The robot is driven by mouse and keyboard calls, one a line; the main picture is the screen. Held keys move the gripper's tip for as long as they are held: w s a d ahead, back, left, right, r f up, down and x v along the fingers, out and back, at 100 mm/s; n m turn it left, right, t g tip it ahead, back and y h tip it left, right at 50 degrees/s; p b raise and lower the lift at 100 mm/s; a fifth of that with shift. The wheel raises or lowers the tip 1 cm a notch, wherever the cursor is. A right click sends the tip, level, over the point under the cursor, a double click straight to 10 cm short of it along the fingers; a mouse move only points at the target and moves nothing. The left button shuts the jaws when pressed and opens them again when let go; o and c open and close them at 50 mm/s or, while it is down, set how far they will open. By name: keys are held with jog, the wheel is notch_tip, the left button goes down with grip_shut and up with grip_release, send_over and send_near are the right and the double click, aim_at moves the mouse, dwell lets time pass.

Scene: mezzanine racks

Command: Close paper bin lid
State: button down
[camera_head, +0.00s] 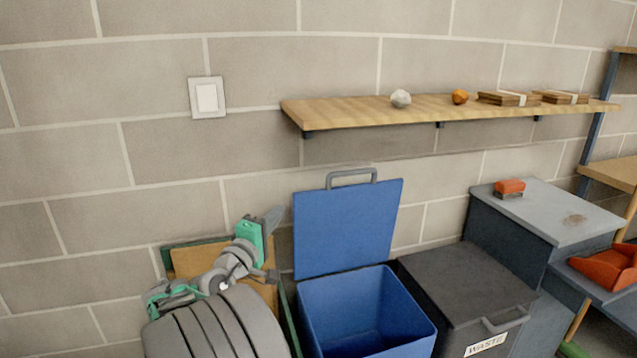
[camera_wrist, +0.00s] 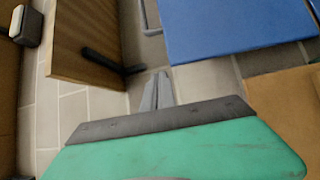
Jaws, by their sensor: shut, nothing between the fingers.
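A blue bin (camera_head: 366,318) stands open against the wall; I take it for the paper bin, though I see no label on it. Its flat blue lid (camera_head: 346,228) is raised nearly upright, with a grey handle (camera_head: 351,176) on its top edge. The lid also shows at the upper right of the wrist view (camera_wrist: 240,30). My gripper (camera_head: 277,215) is shut and empty, just left of the lid in the head view, with no visible contact. Its thin grey fingers show in the wrist view (camera_wrist: 157,92), pointing toward the wall.
A dark bin marked WASTE (camera_head: 465,285) stands closed right of the blue bin. A wooden shelf (camera_head: 350,112) crosses the wall above the lid. A tan panel with green edging (camera_head: 190,262) is behind my arm. A grey cabinet (camera_head: 560,215) stands at right.

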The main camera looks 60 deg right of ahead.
jog(key=p, duration=0.1)
send_near(319, 190)
jog(key=w+d+r, duration=0.2)
jog(key=d, duration=0.4)
jog(key=w+d+r, duration=0.2)
jog(key=w+d, duration=0.1)
jog(key=d, duration=0.2)
jog(key=s, duration=0.2)
jog(key=s+a, duration=0.1)
jog(key=shift+s+f, duration=0.15)
jog(key=shift+f, duration=0.2)
jog(key=shift+s+a+f, duration=0.1)
jog(key=shift+s+f, duration=0.1)
jog(key=shift+s, duration=0.25)
